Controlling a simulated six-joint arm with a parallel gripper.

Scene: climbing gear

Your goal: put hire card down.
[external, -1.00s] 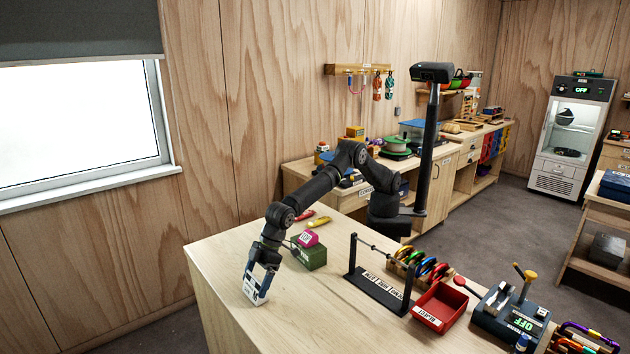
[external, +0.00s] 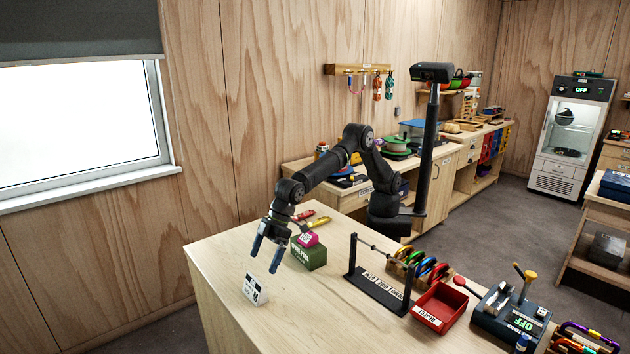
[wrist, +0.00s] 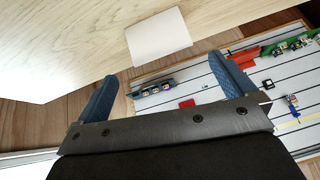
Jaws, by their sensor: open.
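The hire card (external: 255,289) is a small white card with dark print, propped at a tilt on the wooden bench top near its left end. In the wrist view the card (wrist: 158,38) shows as a plain pale sheet by the bench edge. My gripper (external: 264,262) is above the card, with its blue fingers apart and pointing down. In the wrist view my gripper (wrist: 162,70) has open fingers with nothing between them, and the card lies just beyond their tips. The card stands clear of the fingers.
A green box (external: 310,256) with a pink block (external: 308,239) on it stands just right of my gripper. A black rack (external: 378,283), a red tray (external: 440,305) and a tester (external: 510,316) are farther right. The bench edge (wrist: 90,82) is close to the card.

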